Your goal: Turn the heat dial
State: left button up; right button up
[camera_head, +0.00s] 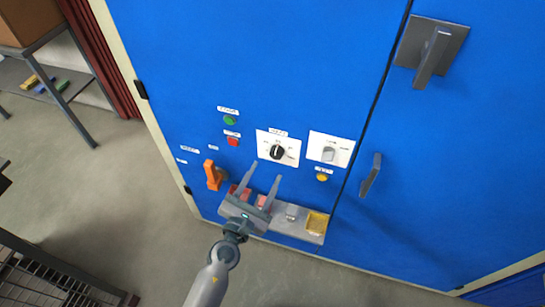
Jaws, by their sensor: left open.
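A round black dial (278,152) with a white pointer mark sits on a white plate on the blue cabinet front. It is most likely the heat dial, but its label is too small to read. My left gripper (266,171) is open, its two fingers pointing up at the panel just below the dial. No finger appears to touch the dial, and nothing is between the fingers. My right gripper is not in view.
A grey switch (329,154) sits right of the dial. Green (229,120), red (234,141) and yellow (322,177) buttons surround them. An orange handle (212,176) sticks out at left. A grey ledge (284,225) with a yellow tray (316,223) juts out below. Door handles (371,175) are at right.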

aim_at(274, 156)
pick_arm(q)
jog(key=x, duration=0.6)
jog(key=shift+w+p, duration=0.2)
jog(key=shift+p, duration=0.1)
jog(key=c, duration=1)
